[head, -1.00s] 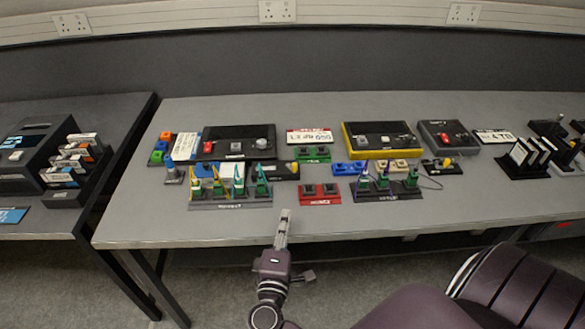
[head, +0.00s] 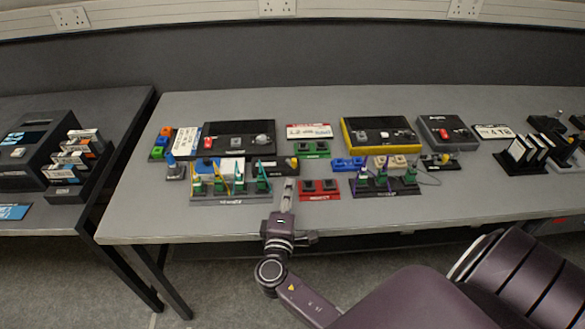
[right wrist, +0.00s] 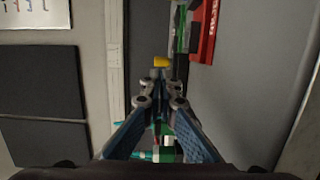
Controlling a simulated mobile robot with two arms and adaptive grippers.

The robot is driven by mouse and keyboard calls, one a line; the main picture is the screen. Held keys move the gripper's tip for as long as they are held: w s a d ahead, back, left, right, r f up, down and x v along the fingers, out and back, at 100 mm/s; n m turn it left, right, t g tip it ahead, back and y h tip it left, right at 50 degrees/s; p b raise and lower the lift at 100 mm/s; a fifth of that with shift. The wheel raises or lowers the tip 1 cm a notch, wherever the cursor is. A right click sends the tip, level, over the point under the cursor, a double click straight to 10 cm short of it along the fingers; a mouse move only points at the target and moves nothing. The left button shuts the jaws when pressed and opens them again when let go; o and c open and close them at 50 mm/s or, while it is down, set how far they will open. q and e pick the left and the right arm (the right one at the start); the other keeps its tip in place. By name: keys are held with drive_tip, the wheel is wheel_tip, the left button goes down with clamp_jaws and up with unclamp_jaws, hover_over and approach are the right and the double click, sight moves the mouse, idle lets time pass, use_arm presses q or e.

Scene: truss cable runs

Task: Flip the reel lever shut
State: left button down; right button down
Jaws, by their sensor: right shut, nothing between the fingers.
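My right gripper (head: 287,187) is shut and empty over the front part of the middle table, between the left cable rack and the red block. It also shows in the right wrist view (right wrist: 160,88), fingertips together. Just beyond the tips there is a small yellow piece (right wrist: 160,62); I cannot tell whether they touch. In the head view, a low black unit with a yellow piece (head: 292,162) lies just behind the gripper. I cannot make out which part is the reel lever. My left gripper is not in view.
The left cable rack (head: 230,196) with green connectors is beside the gripper on the left. The red block (head: 320,196) is close on the right. A black box (head: 238,138) and a yellow-edged box (head: 380,121) stand behind. The table's front strip (head: 400,220) is clear.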

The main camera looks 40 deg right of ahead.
sight(296, 164)
drive_tip(key=p+x, duration=0.1)
drive_tip(key=x, duration=0.4)
drive_tip(key=shift+w+d, duration=0.5)
drive_tip(key=shift+f, duration=0.1)
drive_tip(key=shift+s+d+n+t+y+b, duration=0.1)
drive_tip(key=shift+d+n+t+y+b, duration=0.15)
drive_tip(key=shift+n+t+y, duration=0.25)
drive_tip(key=shift+s+d+n+t+y+b, duration=0.1)
drive_tip(key=shift+d+n+t+y+b, duration=0.1)
drive_tip(key=shift+n+t+y, duration=0.3)
